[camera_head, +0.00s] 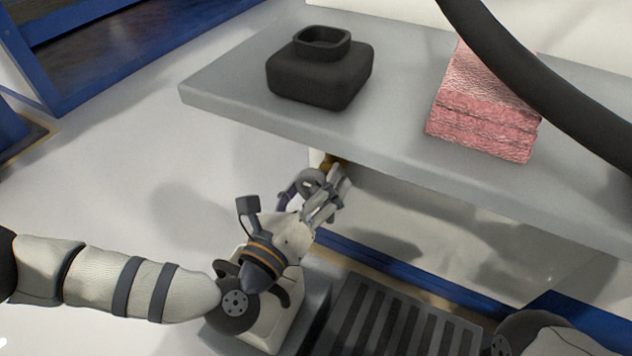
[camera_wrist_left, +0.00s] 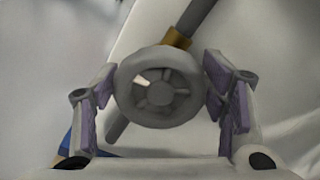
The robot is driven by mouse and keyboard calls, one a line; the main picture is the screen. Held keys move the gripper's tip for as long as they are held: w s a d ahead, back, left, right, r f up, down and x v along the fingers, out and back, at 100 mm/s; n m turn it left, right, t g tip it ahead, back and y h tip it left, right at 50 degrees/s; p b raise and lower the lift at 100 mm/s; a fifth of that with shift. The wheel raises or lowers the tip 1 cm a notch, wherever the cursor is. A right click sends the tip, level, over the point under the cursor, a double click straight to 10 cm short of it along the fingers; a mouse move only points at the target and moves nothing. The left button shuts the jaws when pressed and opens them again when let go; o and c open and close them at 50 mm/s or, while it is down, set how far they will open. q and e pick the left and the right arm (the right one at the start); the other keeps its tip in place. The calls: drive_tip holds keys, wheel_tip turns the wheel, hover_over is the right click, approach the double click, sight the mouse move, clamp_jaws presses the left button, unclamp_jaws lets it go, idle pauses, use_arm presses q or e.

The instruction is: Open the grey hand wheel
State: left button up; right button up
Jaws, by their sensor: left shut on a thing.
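The grey hand wheel (camera_wrist_left: 159,88) is round, with a spoked face, and sits on a brass fitting (camera_wrist_left: 175,39) in the left wrist view. It also shows in the head view (camera_head: 309,181), below the front edge of the shelf, partly covered by my fingers. My left gripper (camera_head: 328,190) reaches up to the wheel from the lower left. In the left wrist view its purple-padded fingers (camera_wrist_left: 162,92) stand on both sides of the wheel and are shut on it. My right gripper is out of view.
A grey shelf (camera_head: 225,86) overhangs the wheel closely. On it stand a dark open-necked container (camera_head: 320,75) and a stack of pink textured blocks (camera_head: 482,108). A thick black hose (camera_head: 545,75) crosses the upper right. A grey pipe (camera_wrist_left: 197,15) runs behind the wheel.

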use_arm(q)
drive_tip(key=n, duration=0.4)
drive_tip(key=shift+a+f+n, duration=0.15)
drive_tip(key=shift+f+n, duration=0.05)
drive_tip(key=shift+n, duration=0.1)
drive_tip(key=n, duration=0.3)
drive_tip(key=shift+f+n, duration=0.25)
drive_tip(key=shift+n, duration=0.15)
drive_tip(key=n, duration=0.4)
drive_tip(key=shift+f, duration=0.15)
drive_tip(key=shift+f+n, duration=0.1)
drive_tip(key=shift+n, duration=1.8)
drive_tip(key=o, duration=1.1)
drive_tip(key=shift+w, duration=0.1)
drive_tip(key=shift+o, duration=0.2)
